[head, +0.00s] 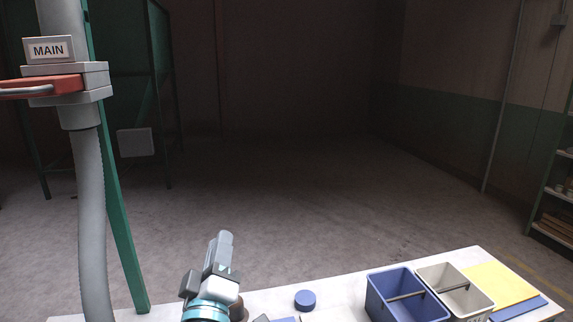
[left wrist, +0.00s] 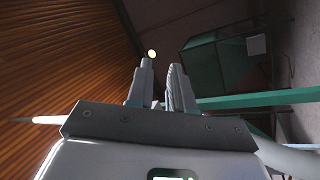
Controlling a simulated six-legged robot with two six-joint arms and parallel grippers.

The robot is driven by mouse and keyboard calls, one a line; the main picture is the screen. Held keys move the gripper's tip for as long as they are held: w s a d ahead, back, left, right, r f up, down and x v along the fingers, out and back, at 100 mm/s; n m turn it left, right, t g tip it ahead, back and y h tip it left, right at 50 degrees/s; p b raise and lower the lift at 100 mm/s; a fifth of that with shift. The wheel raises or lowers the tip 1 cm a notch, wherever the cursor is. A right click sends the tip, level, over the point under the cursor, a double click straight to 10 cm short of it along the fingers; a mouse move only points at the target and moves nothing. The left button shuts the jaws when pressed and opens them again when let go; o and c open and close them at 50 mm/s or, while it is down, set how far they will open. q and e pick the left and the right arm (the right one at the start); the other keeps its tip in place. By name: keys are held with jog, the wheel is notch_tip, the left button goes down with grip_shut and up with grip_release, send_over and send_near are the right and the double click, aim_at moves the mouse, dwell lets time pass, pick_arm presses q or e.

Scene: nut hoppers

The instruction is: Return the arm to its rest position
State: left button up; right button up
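My left gripper (head: 222,254) shows at the bottom of the head view, left of the middle, above the near table's back edge. It points up and away, with a teal ring on the wrist below it. In the left wrist view its two grey fingers (left wrist: 163,84) stand a little apart, with a narrow empty gap between them. Nothing is held. My right arm and right gripper do not show in either view.
A white table (head: 344,291) holds a blue bin (head: 375,299), a grey bin (head: 483,297), a yellow sheet (head: 504,283) and a round blue object (head: 305,300). A grey pipe (head: 92,220) with a red slide gate (head: 45,86) and MAIN box (head: 49,49) stands left. Open floor lies beyond.

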pick_arm(q)
notch_tip(320, 180, down, 16)
jog(key=w+m+g+h, duration=0.2)
jog(key=m+g, duration=0.1)
jog(key=g, duration=0.2)
jog(key=s+f+m+g, duration=0.2)
jog(key=s+f+g, duration=0.15)
jog(key=f, duration=0.65)
jog(key=s+f+m+g, duration=0.1)
jog(key=s+f+g, duration=0.25)
jog(key=f, duration=0.55)
jog(key=s+f+m+g+h, duration=0.1)
jog(key=s+f+g, duration=0.3)
jog(key=s+f, duration=0.5)
jog(key=s+f+m+g+h, duration=0.1)
jog(key=s+f+g, duration=0.45)
jog(key=s, duration=0.65)
notch_tip(320, 180, down, 9)
jog(key=b, duration=0.7)
jog(key=shift+s+a+r+m, duration=0.15)
jog(key=shift+s+m, duration=0.1)
jog(key=shift+m, duration=0.05)
